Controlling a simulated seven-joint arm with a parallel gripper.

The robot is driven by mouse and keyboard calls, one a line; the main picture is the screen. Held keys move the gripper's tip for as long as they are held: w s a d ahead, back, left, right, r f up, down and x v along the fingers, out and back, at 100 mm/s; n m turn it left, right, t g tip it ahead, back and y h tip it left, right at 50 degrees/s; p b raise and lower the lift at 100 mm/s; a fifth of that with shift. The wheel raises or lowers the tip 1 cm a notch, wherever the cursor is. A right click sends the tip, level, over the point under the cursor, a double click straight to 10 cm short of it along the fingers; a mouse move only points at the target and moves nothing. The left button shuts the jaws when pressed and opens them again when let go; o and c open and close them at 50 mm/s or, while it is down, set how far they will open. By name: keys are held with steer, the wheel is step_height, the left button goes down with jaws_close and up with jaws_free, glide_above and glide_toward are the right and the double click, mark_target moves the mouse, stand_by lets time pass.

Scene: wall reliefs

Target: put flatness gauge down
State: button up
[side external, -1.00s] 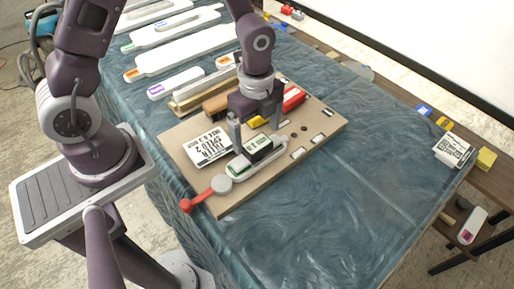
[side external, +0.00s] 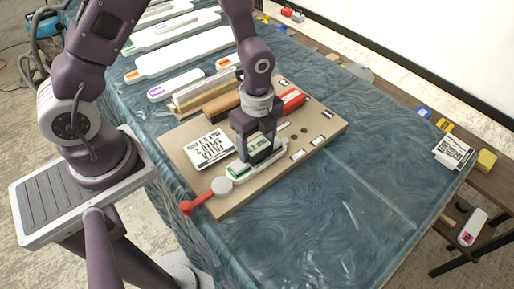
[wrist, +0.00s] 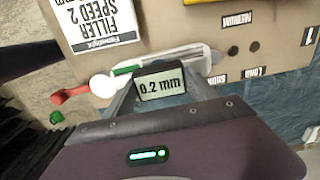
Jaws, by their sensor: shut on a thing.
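The flatness gauge (side external: 258,143) is a small dark block with a pale display. In the wrist view the gauge (wrist: 161,86) reads 0.2 mm. My gripper (side external: 259,156) points down over the board (side external: 318,127) and is shut on the gauge, with one finger on each side. Below the gauge is a long pale piece with a green mark (side external: 236,170), lying on the board. The fingers partly hide the gauge and this piece. I cannot tell whether the gauge touches the piece or hangs just above it.
A FILLER SPEED 2 card (side external: 209,147) lies left of my gripper. A red block (side external: 292,101) and a brown brush (side external: 222,107) are behind. The blue cloth (side external: 330,215) in front is clear.

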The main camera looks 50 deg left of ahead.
mark_target(259, 144)
steer(key=r, duration=0.9)
steer(key=shift+w+r, duration=0.3)
steer(key=w+a+f, duration=0.2)
steer(key=w+a, duration=1.8)
steer(key=a, duration=0.1)
step_height(259, 144, down, 10)
steer(key=shift+s+r, duration=0.1)
steer(key=shift+r, duration=0.1)
steer(key=shift+f, duration=0.1)
steer(key=o, duration=1.7)
